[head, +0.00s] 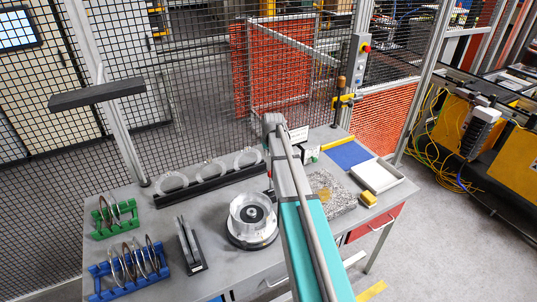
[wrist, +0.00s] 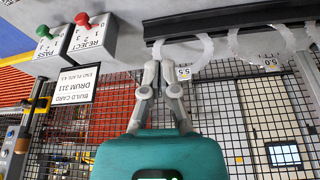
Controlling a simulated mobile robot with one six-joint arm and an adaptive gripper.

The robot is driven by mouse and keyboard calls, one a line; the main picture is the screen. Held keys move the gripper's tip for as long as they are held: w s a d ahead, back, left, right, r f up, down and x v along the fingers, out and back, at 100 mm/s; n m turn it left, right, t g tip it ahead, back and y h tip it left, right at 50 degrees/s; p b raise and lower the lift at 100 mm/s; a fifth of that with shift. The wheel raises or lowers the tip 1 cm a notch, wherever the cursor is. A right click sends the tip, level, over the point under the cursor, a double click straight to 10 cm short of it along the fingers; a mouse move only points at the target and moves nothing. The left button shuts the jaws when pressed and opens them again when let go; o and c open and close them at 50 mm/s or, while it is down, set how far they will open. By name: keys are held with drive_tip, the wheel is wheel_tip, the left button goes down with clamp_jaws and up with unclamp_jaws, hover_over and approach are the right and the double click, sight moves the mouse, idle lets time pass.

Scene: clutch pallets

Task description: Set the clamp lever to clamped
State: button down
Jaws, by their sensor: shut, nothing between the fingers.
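No lever in view is labelled as the clamp lever. An upright brown-handled lever (head: 341,83) stands on a dark post with a yellow part at the table's far right corner in the head view; I cannot tell its setting. A round clear-and-white drum fixture (head: 252,217) sits on a dark base at mid-table, and no lever is clear on it. My gripper (wrist: 161,64) is shut and empty in the wrist view, its fingertips near the black rail's end and touching nothing visible. In the head view my arm hides it.
A black rail (head: 205,183) holds several clear rings at the table's back. Green (head: 115,219) and blue (head: 127,271) racks hold discs at left.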

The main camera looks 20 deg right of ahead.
wheel_tip(320, 180, down, 7)
drive_tip(key=s+b, duration=0.1)
drive_tip(key=b, duration=0.5)
drive_tip(key=shift+s+f+b, duration=0.2)
drive_tip(key=shift+s+b, duration=0.05)
drive_tip(key=shift+b, duration=0.15)
drive_tip(key=shift+a, duration=0.1)
drive_tip(key=shift+s, duration=0.15)
idle(0.4)
drive_tip(key=shift+s+t, duration=0.2)
drive_tip(key=shift+t, duration=0.1)
